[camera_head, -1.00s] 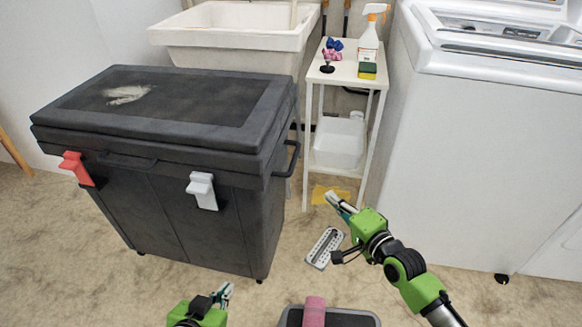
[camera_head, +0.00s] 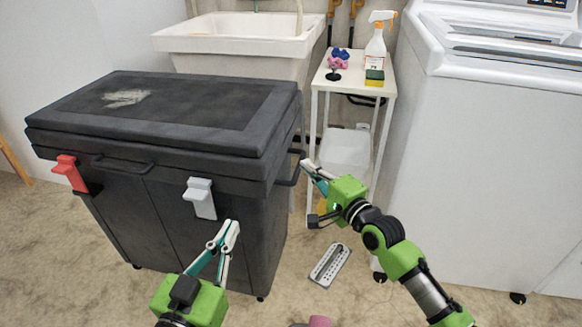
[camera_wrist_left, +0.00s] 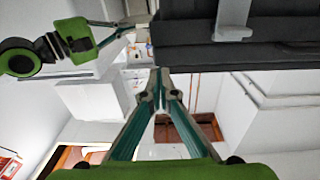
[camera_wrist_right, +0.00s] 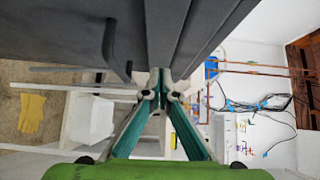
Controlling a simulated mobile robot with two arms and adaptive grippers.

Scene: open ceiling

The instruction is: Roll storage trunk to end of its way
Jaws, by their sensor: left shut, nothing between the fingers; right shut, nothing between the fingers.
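The storage trunk (camera_head: 160,170) is a black lidded chest, upright on small casters at the left of the head view. Its front has a red latch (camera_head: 70,172), a grey latch (camera_head: 200,197) and a front handle; a side handle (camera_head: 291,168) sits on its right end. My left gripper (camera_head: 228,232) is shut and empty, in front of the trunk's right front part, below the grey latch. My right gripper (camera_head: 306,166) is shut and empty, close beside the side handle. I cannot tell whether either touches. The right wrist view shows the side handle (camera_wrist_right: 110,50) near the fingertips.
A white shelf (camera_head: 335,85) with a spray bottle (camera_head: 376,45) and sponges stands behind my right gripper. A sink (camera_head: 240,35) is behind the trunk. A white washer (camera_head: 480,150) blocks the right. A grey slotted object (camera_head: 330,265) lies on the carpet.

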